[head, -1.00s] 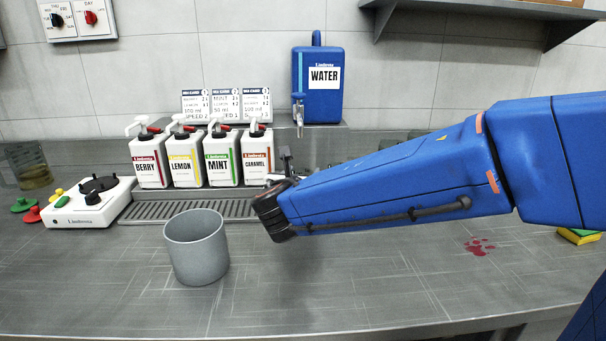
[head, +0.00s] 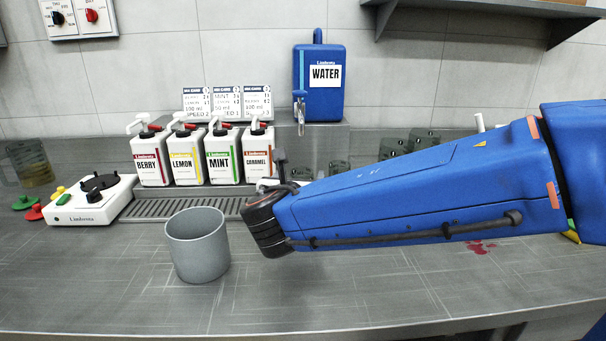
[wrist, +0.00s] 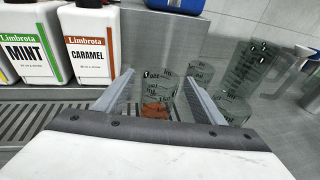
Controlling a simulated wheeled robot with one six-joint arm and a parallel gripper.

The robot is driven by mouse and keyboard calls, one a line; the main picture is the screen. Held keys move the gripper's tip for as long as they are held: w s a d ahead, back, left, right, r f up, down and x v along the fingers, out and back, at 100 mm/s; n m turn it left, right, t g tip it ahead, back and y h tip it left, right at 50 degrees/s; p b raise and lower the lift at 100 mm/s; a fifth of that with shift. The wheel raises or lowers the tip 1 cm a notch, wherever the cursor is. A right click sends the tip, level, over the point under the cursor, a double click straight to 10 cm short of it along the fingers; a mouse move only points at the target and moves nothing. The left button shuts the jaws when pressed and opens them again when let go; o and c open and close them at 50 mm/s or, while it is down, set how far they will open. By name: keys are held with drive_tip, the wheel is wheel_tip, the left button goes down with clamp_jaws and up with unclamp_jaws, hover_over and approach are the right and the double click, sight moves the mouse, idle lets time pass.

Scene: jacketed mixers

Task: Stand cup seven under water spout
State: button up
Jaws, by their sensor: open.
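Several clear measuring cups with dark markings stand on the counter behind my arm; one shows in the head view (head: 340,168). In the wrist view one clear cup (wrist: 160,88) is between the fingers of my open gripper (wrist: 160,80), with something orange-brown at its base. I cannot tell whether the fingers touch it. I cannot read which cup is seven. In the head view my gripper is mostly hidden behind my wrist. The blue water tank (head: 325,88) stands on the back ledge, its metal spout (head: 300,118) hanging at the front.
Syrup bottles, including caramel (head: 258,155), stand behind a slotted drip tray (head: 165,210). A clear jug (wrist: 250,70) stands right of the cups. A grey pot (head: 197,247) stands in front. A white mixer base (head: 90,203) is at left. The front counter is mostly clear.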

drive_tip(key=v, duration=0.6)
drive_tip(key=shift+s, duration=0.2)
drive_tip(key=shift+s+a, duration=0.1)
